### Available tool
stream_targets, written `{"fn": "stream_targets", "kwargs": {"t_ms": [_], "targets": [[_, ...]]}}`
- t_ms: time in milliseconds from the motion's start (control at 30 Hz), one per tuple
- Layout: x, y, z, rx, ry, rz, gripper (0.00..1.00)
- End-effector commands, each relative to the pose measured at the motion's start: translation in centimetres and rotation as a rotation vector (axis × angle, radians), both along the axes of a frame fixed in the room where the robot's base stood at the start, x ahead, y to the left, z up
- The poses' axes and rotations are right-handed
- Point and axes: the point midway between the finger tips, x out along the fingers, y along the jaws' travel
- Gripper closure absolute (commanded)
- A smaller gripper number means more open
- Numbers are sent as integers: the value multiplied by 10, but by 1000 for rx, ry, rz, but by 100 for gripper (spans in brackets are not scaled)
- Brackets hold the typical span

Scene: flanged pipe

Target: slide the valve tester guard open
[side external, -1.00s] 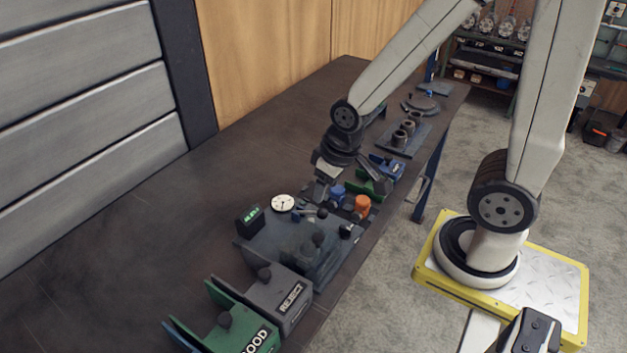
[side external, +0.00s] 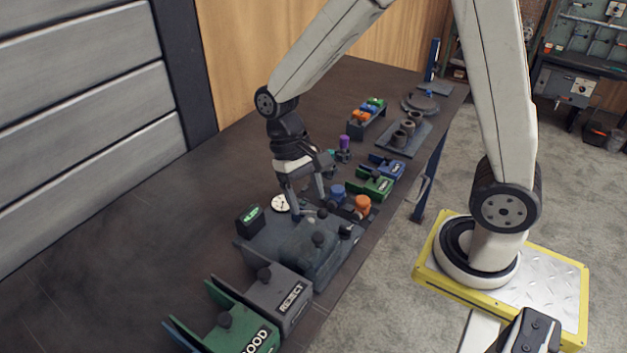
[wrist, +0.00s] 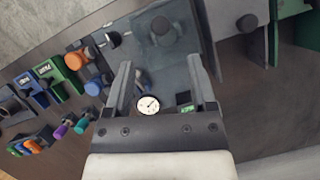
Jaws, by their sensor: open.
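The valve tester (side external: 268,240) is a dark grey station on the bench, with a white dial gauge (side external: 280,204) and a small green-lit display (side external: 250,218). Its grey guard (side external: 325,262) carries dark knobs, one standing up (side external: 318,240). In the wrist view the tester (wrist: 185,72) fills the upper middle, with the gauge (wrist: 148,105) between my fingers and a dark knob (wrist: 161,26) beyond the tips. My gripper (side external: 306,206) is open and empty, pointing down over the far part of the tester; its fingers also show in the wrist view (wrist: 160,66). Contact cannot be told.
A grey REJECT bin (side external: 275,295) and a green GOOD bin (side external: 235,325) stand at the near side. Blue (side external: 337,193) and orange (side external: 362,203) caps sit close to my gripper's right. Small bins and a rack (side external: 367,118) lie beyond. The bench's left side is clear.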

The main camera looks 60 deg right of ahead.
Motion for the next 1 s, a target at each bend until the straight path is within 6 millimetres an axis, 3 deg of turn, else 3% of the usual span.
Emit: {"fn": "stream_targets", "kwargs": {"t_ms": [367,1000], "targets": [[-2,2,-5,1,9,-1,28],[-27,8,-67,0,8,-1,28]]}}
